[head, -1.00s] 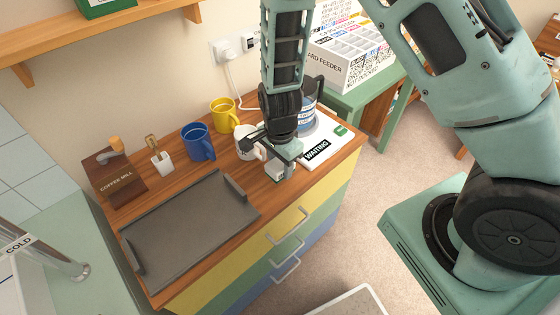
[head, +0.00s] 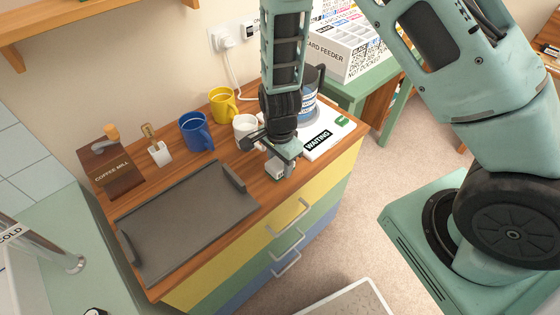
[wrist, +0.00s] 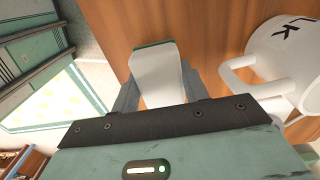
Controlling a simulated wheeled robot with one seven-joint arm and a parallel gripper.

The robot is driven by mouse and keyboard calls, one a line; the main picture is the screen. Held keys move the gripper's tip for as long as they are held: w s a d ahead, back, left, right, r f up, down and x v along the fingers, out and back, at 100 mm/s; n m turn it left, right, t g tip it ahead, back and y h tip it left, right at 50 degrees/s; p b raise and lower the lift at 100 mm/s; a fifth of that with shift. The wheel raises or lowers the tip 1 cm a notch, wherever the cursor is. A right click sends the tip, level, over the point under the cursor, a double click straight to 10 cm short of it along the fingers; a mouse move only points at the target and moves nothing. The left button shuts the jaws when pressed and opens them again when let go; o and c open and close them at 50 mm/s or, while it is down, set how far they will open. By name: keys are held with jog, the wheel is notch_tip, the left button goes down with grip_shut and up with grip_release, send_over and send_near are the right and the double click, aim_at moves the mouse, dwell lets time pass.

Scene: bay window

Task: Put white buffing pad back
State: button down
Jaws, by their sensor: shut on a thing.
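The white buffing pad (wrist: 158,75) is a white block with a green edge, held between my fingers in the wrist view. In the head view my gripper (head: 282,166) is shut on it above the front right of the wooden counter top (head: 228,172). Whether the pad touches the wood is unclear. A white mug (head: 245,127) with a black letter stands just behind and left of my gripper. It shows large beside the pad in the wrist view (wrist: 285,62).
A dark grey tray (head: 187,222) fills the front left of the counter. Bare wood lies between tray and gripper.

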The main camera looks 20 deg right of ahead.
jog(key=shift+f, duration=0.3)
dwell(0.5)
jog(key=c, duration=0.7)
grip_release()
jog(key=shift+o, duration=0.2)
jog(key=shift+r, duration=0.15)
notch_tip(320, 180, up, 17)
jog(key=p, duration=0.2)
jog(key=s+a+r+n, duration=0.3)
jog(key=s+r+n, duration=0.2)
jog(key=s+n, duration=0.5)
jog(key=s+a+r+n, duration=0.3)
jog(key=s+r+n, duration=0.2)
jog(key=s+n, duration=0.5)
jog(key=shift+n+y, duration=0.3)
jog(key=shift+n, duration=0.8)
